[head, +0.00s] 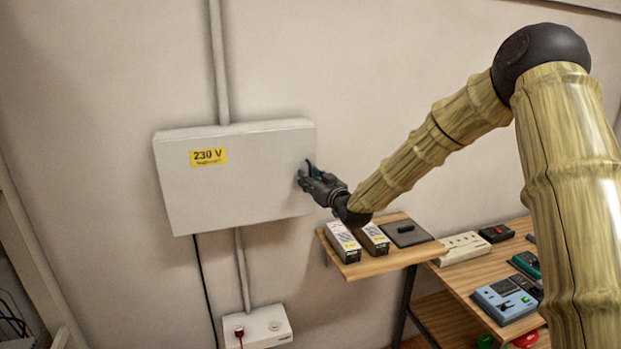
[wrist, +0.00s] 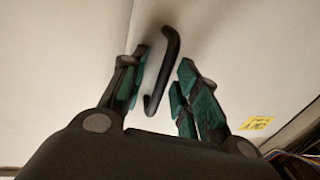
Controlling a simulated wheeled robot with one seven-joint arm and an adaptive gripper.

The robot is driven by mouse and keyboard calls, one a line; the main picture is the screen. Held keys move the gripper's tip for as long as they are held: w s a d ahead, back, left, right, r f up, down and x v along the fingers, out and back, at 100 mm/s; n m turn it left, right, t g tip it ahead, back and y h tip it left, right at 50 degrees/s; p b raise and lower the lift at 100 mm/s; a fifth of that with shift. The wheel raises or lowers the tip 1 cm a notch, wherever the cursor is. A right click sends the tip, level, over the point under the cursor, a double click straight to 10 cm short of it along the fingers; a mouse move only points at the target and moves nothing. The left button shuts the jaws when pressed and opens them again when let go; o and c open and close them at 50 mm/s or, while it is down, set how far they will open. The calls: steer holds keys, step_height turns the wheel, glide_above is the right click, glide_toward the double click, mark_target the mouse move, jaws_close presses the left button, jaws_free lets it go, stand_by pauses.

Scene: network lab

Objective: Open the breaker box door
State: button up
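The breaker box (head: 240,195) is a white box on the wall with a yellow "230 V" label (head: 208,156). Its door looks closed. The black bar handle (wrist: 169,55) shows in the wrist view near an edge of the white door (wrist: 235,50). My gripper (head: 308,173) is at the right side of the box front. In the wrist view, my gripper (wrist: 163,70) is open, with its green-padded fingers on either side of the handle. Gaps show between the fingers and the handle.
A wooden shelf (head: 385,262) with two boxed devices and a dark pad is below right of the box. A workbench (head: 470,283) with several instruments stands further right. A conduit (head: 218,60) runs above the box, and a socket unit (head: 257,328) is below.

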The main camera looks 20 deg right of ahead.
jaws_close()
steer(key=shift+s+a, duration=0.1)
